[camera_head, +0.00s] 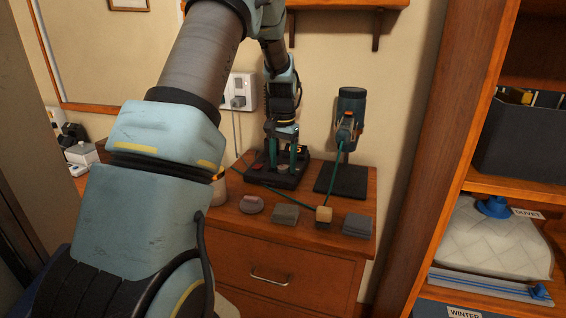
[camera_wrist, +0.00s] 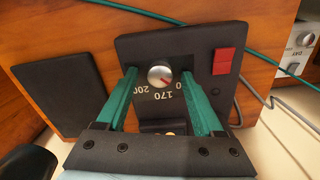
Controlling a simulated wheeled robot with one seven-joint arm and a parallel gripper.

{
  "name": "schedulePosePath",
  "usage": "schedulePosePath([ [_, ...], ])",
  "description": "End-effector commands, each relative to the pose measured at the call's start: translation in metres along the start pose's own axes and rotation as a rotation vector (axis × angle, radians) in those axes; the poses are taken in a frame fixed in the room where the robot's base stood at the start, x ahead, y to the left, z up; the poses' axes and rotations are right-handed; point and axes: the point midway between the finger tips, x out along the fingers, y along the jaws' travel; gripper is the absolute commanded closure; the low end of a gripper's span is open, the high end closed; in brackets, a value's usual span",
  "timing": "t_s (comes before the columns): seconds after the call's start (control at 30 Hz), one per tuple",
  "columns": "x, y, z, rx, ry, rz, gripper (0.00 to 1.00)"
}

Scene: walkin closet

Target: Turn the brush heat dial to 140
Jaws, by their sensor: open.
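The heat dial (camera_wrist: 160,75) is a small silver knob on a black control base (camera_wrist: 140,45). Its red pointer mark faces the lower right in the wrist view, between the printed 170 (camera_wrist: 177,97) and a number partly covered by a finger, of which only a 0 shows. A 200 stands at the lower left of the dial. My gripper (camera_wrist: 160,82) is open, with one green finger on each side of the dial. I cannot tell whether either finger touches it. In the head view my gripper (camera_head: 284,152) points down over the base (camera_head: 290,182).
A red switch (camera_wrist: 222,62) sits beside the dial on the base. A blue-grey tool (camera_head: 350,105) stands on a black plate (camera_head: 342,182) to the right. A green cord, a wooden block (camera_head: 323,214) and grey pads (camera_head: 285,214) lie on the dresser's front.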

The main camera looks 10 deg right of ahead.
Motion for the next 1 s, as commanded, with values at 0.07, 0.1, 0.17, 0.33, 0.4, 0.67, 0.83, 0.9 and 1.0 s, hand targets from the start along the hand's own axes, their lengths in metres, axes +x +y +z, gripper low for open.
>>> schedulePosePath([
  [0.07,0.000,0.000,0.000,0.000,0.000,0.000,0.31],
  [0.1,-0.001,0.000,0.000,0.000,0.001,0.000,0.31],
  [0.17,-0.005,0.000,-0.001,0.000,0.002,-0.001,0.31],
  [0.33,-0.029,0.000,-0.001,0.000,0.006,-0.002,0.31],
  [0.4,-0.043,0.000,-0.001,0.000,0.006,-0.002,0.31],
  [0.67,-0.090,0.000,-0.001,0.000,0.004,-0.001,0.31],
  [0.83,-0.105,0.000,0.000,0.000,0.000,0.000,0.31],
  [0.9,-0.107,0.000,0.000,0.000,0.000,0.000,0.31],
  [1.0,-0.108,0.000,0.000,0.000,0.000,0.000,0.31],
])
